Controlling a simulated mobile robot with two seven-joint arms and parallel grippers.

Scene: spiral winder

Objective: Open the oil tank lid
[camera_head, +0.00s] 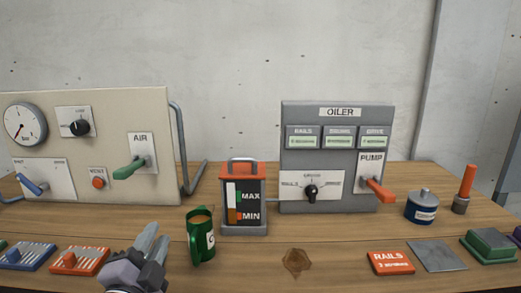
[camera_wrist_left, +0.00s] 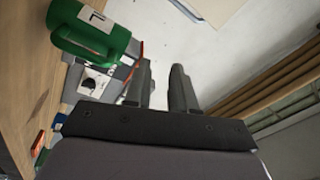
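The oil tank (camera_head: 230,208) stands on the table near the middle, grey and dark with a window marked MAX and MIN. Its orange lid (camera_head: 241,180) with a grey handle sits on top and looks closed. The level in the window shows low, near MIN. My left gripper (camera_head: 152,240) is in front and to the left of the tank, apart from it. In the left wrist view my left gripper (camera_wrist_left: 160,80) has its fingers apart with nothing between them. My right gripper is in neither view.
A green mug (camera_head: 204,248) with brown contents stands between my left gripper and the tank; it also shows in the left wrist view (camera_wrist_left: 112,40). The OILER panel (camera_head: 340,150) is right of the tank, the AIR panel (camera_head: 100,130) left. A brown stain (camera_head: 296,261) marks clear table.

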